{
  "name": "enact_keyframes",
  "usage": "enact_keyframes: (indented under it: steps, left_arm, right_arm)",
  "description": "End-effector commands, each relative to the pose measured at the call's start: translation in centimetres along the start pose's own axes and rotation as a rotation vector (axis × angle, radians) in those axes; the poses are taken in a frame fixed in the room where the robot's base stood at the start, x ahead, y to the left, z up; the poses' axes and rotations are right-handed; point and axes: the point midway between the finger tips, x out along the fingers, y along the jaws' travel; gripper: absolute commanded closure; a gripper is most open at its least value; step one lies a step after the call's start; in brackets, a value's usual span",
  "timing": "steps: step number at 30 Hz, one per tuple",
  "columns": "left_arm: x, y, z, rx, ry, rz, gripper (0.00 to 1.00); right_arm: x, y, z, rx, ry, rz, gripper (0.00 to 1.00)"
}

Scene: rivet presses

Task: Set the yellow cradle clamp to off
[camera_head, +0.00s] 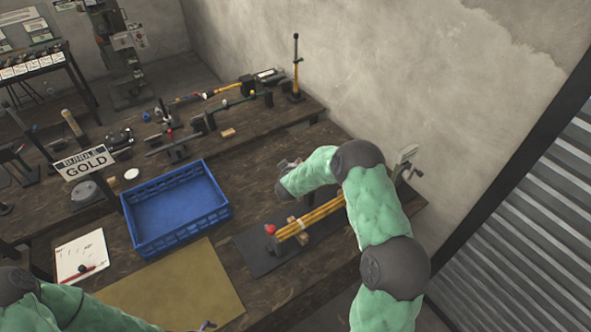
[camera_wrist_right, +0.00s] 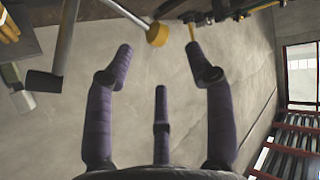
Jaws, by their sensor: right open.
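I cannot tell for sure which part is the yellow cradle clamp. In the right wrist view a yellow knob (camera_wrist_right: 158,34) sits on the end of a grey lever, just beyond my fingers. My right gripper (camera_wrist_right: 163,68) has its purple fingers spread, with nothing between them. In the head view the right gripper (camera_head: 288,166) is mostly hidden by its green arm, behind the bundle of yellow rods (camera_head: 312,216). The rods lie on wooden supports, with a red ball at their near end. Only a small grey tip of the left gripper (camera_head: 207,325) shows at the bottom edge.
A blue crate (camera_head: 228,213) and a tan mat (camera_head: 172,290) lie left of the rods. A "Bundle Gold" sign (camera_head: 84,163) stands beyond. A upright yellow-banded post (camera_head: 296,70) and more levers stand near the wall.

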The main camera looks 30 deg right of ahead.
Motion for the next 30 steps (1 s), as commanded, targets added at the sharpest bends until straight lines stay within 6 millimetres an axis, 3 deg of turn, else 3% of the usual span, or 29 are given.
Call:
enact_keyframes:
  steps: [3, 9, 30]
  left_arm:
    - [0.0, 0.0, 0.0, 0.0, 0.0, 0.0, 0.0]
    - [0.0, 0.0, 0.0, 0.0, 0.0, 0.0, 0.0]
    - [0.0, 0.0, 0.0, 0.0, 0.0, 0.0, 0.0]
  right_arm:
    - [-1.5, 0.1, -0.2, 0.001, 0.004, 0.002, 0.45]
    - [-2.5, 0.3, -0.3, 0.003, 0.006, 0.005, 0.45]
    - [-2.6, 0.3, -0.4, 0.003, 0.007, 0.007, 0.45]
